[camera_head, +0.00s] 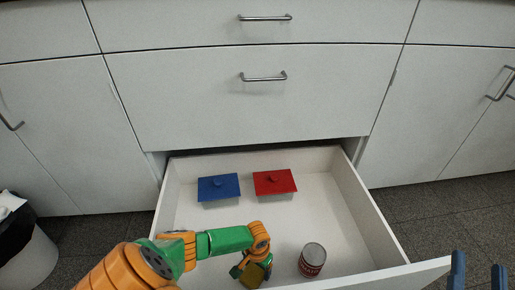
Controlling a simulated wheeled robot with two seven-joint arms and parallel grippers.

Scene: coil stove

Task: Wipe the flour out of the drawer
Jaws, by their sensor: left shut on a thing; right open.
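The drawer (357,209) is pulled open below the white cabinet fronts, and its inside is white. I cannot make out flour against its pale floor. My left gripper (251,274) is low in the front part of the drawer, left of the can. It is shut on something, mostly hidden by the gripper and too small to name. My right gripper (479,277) shows only as two blue fingers at the bottom right corner, spread apart and empty, outside the drawer.
A blue lidded box (218,188) and a red lidded box (275,183) sit side by side toward the drawer's back. A can (312,260) stands near its front. A bin (24,245) with a black liner is at the far left. The drawer's right side has free floor.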

